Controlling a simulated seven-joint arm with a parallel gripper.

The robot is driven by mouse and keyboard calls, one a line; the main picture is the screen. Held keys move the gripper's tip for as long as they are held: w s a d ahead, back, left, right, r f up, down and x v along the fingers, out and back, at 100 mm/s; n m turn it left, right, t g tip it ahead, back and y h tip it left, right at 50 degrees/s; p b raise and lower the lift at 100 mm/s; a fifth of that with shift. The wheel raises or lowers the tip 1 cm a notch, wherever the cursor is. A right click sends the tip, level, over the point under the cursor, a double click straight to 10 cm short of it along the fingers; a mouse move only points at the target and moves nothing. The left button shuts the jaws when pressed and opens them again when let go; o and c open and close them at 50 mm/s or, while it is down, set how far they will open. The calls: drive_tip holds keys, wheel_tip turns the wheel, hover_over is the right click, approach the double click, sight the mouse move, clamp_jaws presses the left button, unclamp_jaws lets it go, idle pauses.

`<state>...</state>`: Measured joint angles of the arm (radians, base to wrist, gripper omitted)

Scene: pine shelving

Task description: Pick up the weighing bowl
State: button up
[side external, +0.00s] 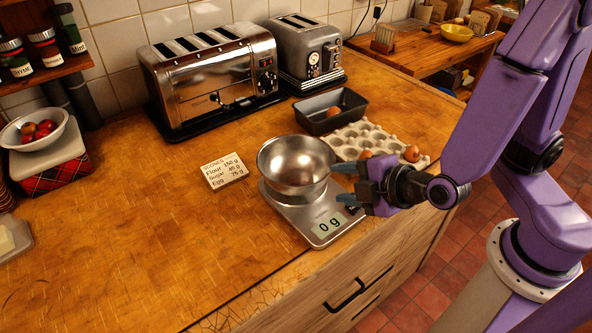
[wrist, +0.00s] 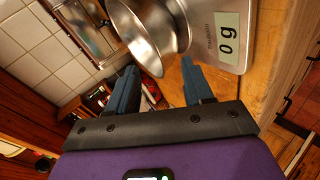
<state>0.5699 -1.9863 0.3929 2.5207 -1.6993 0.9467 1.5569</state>
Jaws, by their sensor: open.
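The weighing bowl (side external: 295,165) is shiny steel and empty. It sits upright on the kitchen scale (side external: 326,226), whose display reads 0 g. My gripper (side external: 345,183) is open and empty at the bowl's right side, with its blue fingertips close to the bowl wall. In the wrist view the bowl (wrist: 143,28) lies just beyond the gap between my fingertips (wrist: 159,66), and the scale (wrist: 232,28) is to the right. I cannot tell whether a finger touches the bowl.
A recipe card (side external: 226,171) lies left of the bowl. An egg carton (side external: 372,140) with eggs stands close behind my gripper, with a dark loaf tin (side external: 318,118) beyond. Toasters (side external: 215,85) stand at the back.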

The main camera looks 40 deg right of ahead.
sight(315, 184)
drive_tip(key=shift+a+x, duration=0.2)
drive_tip(key=shift+x, duration=1.7)
drive_tip(key=shift+a+x, duration=0.2)
drive_tip(key=shift+x, duration=1.7)
drive_tip(key=shift+s+f, duration=0.1)
drive_tip(key=shift+s, duration=0.05)
clamp_jaws()
